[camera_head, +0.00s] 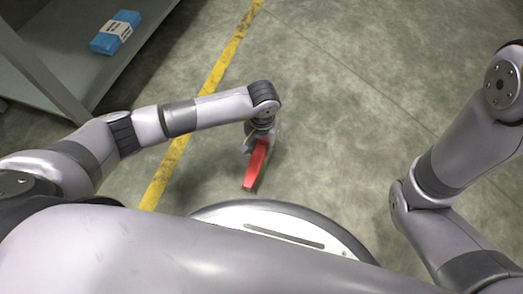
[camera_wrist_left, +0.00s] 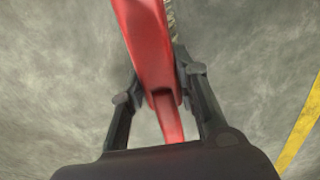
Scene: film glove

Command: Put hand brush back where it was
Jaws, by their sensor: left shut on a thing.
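The hand brush (camera_head: 256,167) is red and hangs from my left gripper (camera_head: 260,140) in the head view, above the floor in front of my base. In the left wrist view the red brush (camera_wrist_left: 148,40) runs between the two dark fingers of my left gripper (camera_wrist_left: 160,95), with a strip of bristles (camera_wrist_left: 169,14) along its right side at the top. The left gripper is shut on the brush. My right arm is at the right of the head view, but its gripper is out of view.
A grey shelf (camera_head: 60,75) stands at the upper left with a blue packet (camera_head: 116,32) with a white label on it. A yellow floor line (camera_head: 215,78) runs diagonally under my left arm. The concrete floor (camera_head: 340,120) ahead and to the right is clear.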

